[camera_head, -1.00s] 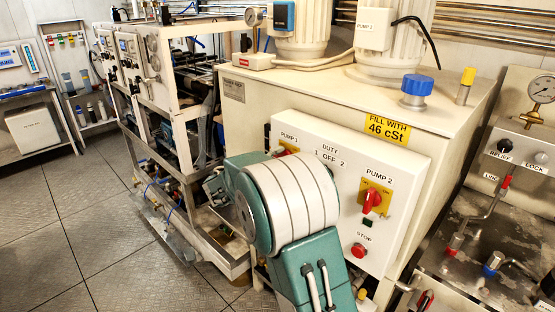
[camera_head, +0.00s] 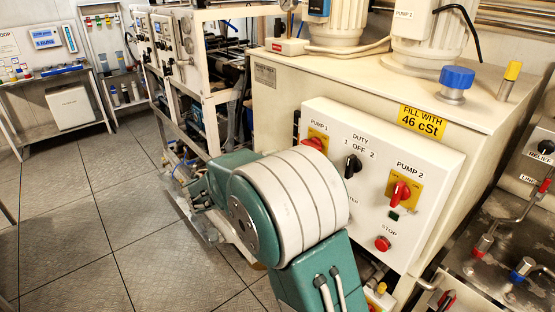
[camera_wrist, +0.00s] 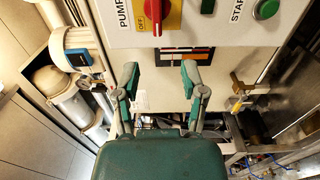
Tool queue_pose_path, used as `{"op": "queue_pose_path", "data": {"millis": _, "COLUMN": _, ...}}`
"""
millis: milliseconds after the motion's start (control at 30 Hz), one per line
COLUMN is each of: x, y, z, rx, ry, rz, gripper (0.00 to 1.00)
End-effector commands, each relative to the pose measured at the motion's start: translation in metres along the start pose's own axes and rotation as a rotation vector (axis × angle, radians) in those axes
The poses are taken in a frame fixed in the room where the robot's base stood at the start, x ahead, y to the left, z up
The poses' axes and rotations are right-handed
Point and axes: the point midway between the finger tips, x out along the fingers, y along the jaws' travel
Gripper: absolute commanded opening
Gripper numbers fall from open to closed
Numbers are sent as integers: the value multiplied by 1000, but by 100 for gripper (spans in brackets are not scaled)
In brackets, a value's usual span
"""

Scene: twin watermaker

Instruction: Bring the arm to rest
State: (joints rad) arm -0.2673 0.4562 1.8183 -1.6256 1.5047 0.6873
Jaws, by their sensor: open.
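My green and white arm (camera_head: 290,205) stands folded in front of the cream pump unit in the head view. My gripper shows in the wrist view (camera_wrist: 160,85), with its two green fingers spread apart and nothing between them. Beyond the fingers in the wrist view are a white control panel with a red and yellow rotary switch (camera_wrist: 154,12) and a green start button (camera_wrist: 265,9). In the head view the gripper itself is hidden or too unclear to make out.
The white pump panel (camera_head: 335,240) with red switches and a red stop button (camera_head: 382,243) is close beside my arm. A framed machine (camera_head: 195,60) stands behind it. Valves and pipes (camera_head: 483,245) are at the right. The tiled floor (camera_head: 80,220) at the left is clear.

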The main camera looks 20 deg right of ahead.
Motion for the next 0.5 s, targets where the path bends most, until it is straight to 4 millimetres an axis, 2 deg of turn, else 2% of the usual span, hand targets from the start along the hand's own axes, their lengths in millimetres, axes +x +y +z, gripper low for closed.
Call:
{"op": "queue_pose_path", "data": {"millis": 333, "x": 0, "y": 1, "z": 2, "rx": 0, "ry": -4, "rz": -6, "gripper": 54}}
{"op": "queue_pose_path", "data": {"millis": 433, "x": 4, "y": 6, "z": 18, "rx": 4, "ry": -32, "rz": -58, "gripper": 54}}
{"op": "queue_pose_path", "data": {"millis": 500, "x": 7, "y": 9, "z": 40, "rx": 9, "ry": -66, "rz": -135, "gripper": 54}}
